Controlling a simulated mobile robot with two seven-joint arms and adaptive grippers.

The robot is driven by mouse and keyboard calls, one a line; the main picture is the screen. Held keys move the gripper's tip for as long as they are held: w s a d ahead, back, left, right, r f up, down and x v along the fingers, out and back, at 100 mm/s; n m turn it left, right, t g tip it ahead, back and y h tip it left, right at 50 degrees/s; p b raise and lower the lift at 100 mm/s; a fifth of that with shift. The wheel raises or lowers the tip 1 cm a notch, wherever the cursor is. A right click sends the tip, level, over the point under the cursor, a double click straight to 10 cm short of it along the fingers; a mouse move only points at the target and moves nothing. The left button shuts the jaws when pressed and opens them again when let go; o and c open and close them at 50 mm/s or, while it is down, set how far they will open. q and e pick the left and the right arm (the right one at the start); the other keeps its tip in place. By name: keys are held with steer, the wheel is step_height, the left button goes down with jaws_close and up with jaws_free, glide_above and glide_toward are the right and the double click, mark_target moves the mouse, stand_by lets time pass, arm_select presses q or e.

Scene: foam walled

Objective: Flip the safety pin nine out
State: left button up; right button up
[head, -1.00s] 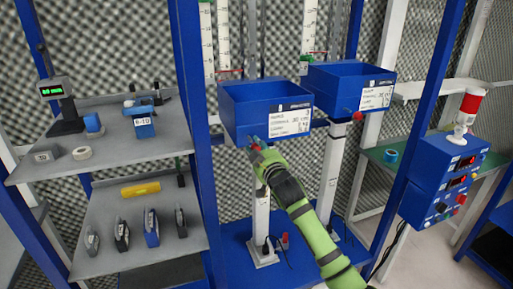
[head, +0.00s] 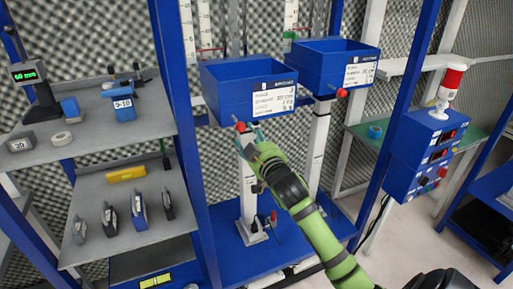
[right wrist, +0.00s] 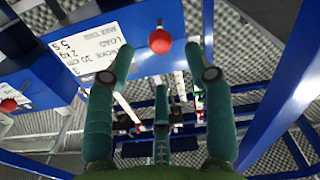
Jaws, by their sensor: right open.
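A red ball knob (head: 240,127), which looks like the safety pin's head, sits under the front of the left blue box (head: 235,97). My right gripper (head: 254,134) is just right of this knob in the head view. In the right wrist view a red ball (right wrist: 160,41) shows between the tips of my open right fingers (right wrist: 160,62), with gaps on both sides. A second red knob (head: 342,92) sits under the right blue box (head: 318,65). No number nine is readable on either pin. My left gripper is not in view.
Grey shelves (head: 95,125) at the left hold blocks, a tape roll and a yellow piece. A blue control box (head: 425,150) with a red-topped lamp (head: 452,80) stands at the right. Blue uprights flank the boxes. White posts (head: 250,195) stand below them.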

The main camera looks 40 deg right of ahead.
steer(key=v, duration=0.4)
steer(key=shift+s+a, duration=0.1)
steer(key=shift+s, duration=0.3)
